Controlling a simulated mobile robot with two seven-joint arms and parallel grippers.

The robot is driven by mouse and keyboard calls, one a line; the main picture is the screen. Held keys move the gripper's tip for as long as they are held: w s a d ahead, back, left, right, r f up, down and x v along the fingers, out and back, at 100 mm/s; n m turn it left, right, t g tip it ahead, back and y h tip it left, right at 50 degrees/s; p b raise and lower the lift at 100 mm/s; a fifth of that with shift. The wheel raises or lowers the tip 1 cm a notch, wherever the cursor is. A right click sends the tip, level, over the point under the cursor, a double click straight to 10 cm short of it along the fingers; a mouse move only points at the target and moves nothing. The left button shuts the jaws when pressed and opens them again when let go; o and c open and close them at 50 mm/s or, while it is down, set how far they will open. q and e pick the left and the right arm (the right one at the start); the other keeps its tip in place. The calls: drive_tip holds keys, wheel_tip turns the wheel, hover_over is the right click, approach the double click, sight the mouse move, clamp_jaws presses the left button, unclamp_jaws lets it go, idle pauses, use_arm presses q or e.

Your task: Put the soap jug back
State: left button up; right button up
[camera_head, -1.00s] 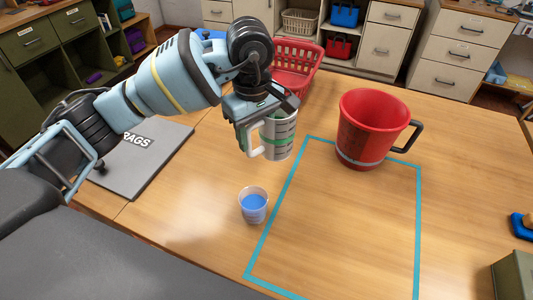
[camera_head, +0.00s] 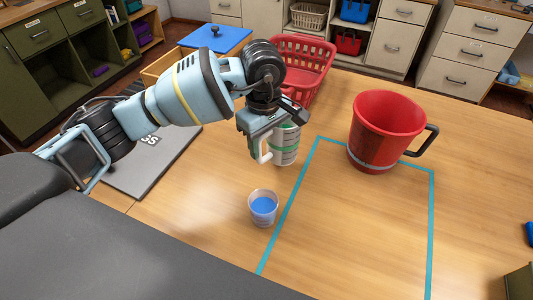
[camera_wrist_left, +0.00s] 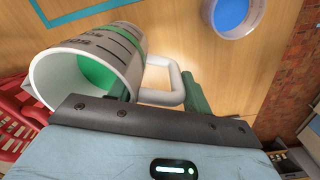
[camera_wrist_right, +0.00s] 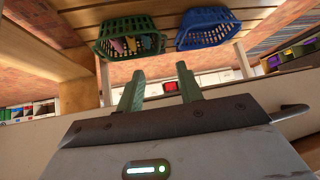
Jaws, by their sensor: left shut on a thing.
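The soap jug (camera_head: 287,148) is white with a green band and dark measuring marks. It is upright, just left of the taped outline's far left corner; I cannot tell whether its base touches the table. My left gripper (camera_head: 262,150) is shut on its white handle, partly hiding the jug. In the left wrist view the jug (camera_wrist_left: 105,62) shows green liquid inside, and the handle (camera_wrist_left: 165,95) passes between the fingers. My right gripper (camera_wrist_right: 160,92) shows only in the right wrist view, open and empty, away from the jug.
A clear cup of blue liquid (camera_head: 263,207) stands nearer me. A red pitcher (camera_head: 385,130) with a black handle stands at the blue taped outline's (camera_head: 431,225) far edge. A red basket (camera_head: 300,65) is behind the jug; a grey mat (camera_head: 150,172) lies left. The outline's inside is mostly clear.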

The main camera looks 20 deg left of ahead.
sight(266, 157)
use_arm(q)
drive_tip(key=shift+f, duration=2.05)
drive_tip(key=shift+f, duration=0.2)
drive_tip(key=o, duration=1.5)
drive_tip(key=shift+r, duration=0.15)
wheel_tip(266, 157, up, 12)
drive_tip(key=shift+s+r, duration=0.1)
